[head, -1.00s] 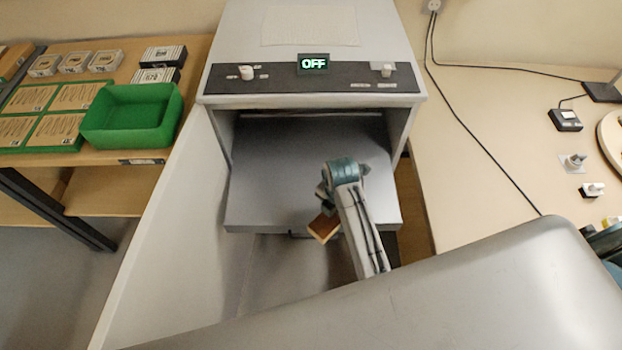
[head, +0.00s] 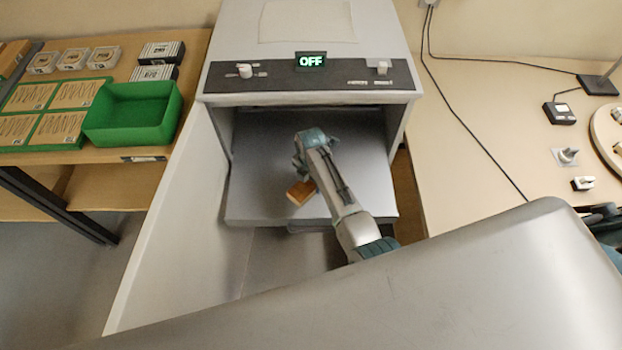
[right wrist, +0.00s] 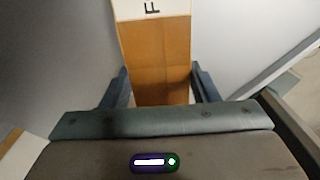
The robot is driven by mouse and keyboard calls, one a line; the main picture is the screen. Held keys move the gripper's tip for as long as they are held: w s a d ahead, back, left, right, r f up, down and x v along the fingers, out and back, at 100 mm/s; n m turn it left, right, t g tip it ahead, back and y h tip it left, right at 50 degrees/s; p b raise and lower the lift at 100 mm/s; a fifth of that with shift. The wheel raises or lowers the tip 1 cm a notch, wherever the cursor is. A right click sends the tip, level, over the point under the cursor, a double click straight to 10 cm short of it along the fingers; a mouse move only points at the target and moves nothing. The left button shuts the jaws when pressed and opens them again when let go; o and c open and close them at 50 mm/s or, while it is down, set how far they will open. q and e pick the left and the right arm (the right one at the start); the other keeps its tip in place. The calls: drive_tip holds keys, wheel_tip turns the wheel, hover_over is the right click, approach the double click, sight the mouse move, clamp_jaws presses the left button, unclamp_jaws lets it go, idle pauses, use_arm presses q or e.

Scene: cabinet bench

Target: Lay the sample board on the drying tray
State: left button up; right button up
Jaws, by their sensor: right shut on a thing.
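The sample board (head: 300,193) is a small brown board, held in my right gripper (head: 301,172). In the right wrist view the board (right wrist: 160,60) stands between the two fingers (right wrist: 163,90), and its far end has a white strip marked "F". The drying tray (head: 255,205) is the flat grey shelf pulled out of the cabinet's opening, and its visible surface is bare. The board is over the tray's front part; I cannot tell whether it touches the tray. My left gripper is not in view.
The cabinet (head: 310,78) reads OFF, and its side walls flank the tray. A green bin (head: 133,115) and boards (head: 40,130) in green frames stand on the left bench. The right bench holds cables and small devices. A big grey surface (head: 400,290) fills the foreground.

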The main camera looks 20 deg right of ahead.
drive_tip(key=shift+f, duration=0.2)
drive_tip(key=o, duration=1.1)
drive_tip(key=shift+c, duration=0.2)
wheel_tip(320, 180, up, 12)
drive_tip(key=b, duration=0.1)
drive_tip(key=shift+r, duration=0.15)
